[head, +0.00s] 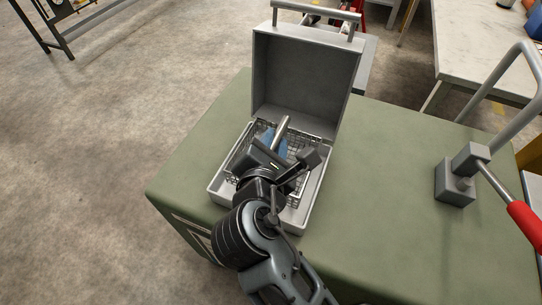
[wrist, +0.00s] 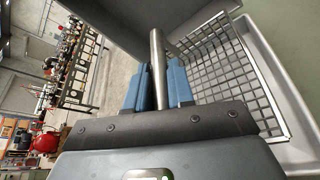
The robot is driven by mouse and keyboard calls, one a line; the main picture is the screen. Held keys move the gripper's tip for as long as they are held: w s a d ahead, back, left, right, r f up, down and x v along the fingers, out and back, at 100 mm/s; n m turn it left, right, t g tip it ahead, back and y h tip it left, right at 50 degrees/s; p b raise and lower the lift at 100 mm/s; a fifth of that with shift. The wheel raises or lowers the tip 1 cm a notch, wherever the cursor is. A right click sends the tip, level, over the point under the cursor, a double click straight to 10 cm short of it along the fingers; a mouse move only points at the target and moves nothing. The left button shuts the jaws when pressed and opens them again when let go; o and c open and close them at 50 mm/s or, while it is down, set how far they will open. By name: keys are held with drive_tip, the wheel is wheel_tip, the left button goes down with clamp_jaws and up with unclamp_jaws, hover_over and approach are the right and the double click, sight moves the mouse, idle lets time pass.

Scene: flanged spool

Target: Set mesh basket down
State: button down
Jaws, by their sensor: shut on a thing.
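The mesh basket (head: 311,152) is a grey wire basket in the lower half of an open grey case (head: 217,196). It also shows at the right of the wrist view (wrist: 214,62). My gripper (head: 275,143) is over the basket, with its blue fingers closed around a silver bar (head: 281,130), which appears to be the basket's handle. In the wrist view the bar (wrist: 158,70) stands between the fingers. My gripper and arm hide much of the basket. I cannot tell whether its underside touches the case floor.
The case's lid (head: 305,75) stands upright behind the basket. The case sits on a green-topped bench (head: 390,190). A lever press with a red grip (head: 525,225) stands at the right. The bench between case and press is clear. A pale table (head: 480,50) is behind.

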drive_tip(key=shift+a+f, duration=0.25)
drive_tip(key=shift+f, duration=1.8)
drive_tip(key=shift+f, duration=0.1)
drive_tip(key=c, duration=1)
unclamp_jaws()
drive_tip(key=v, duration=1.2)
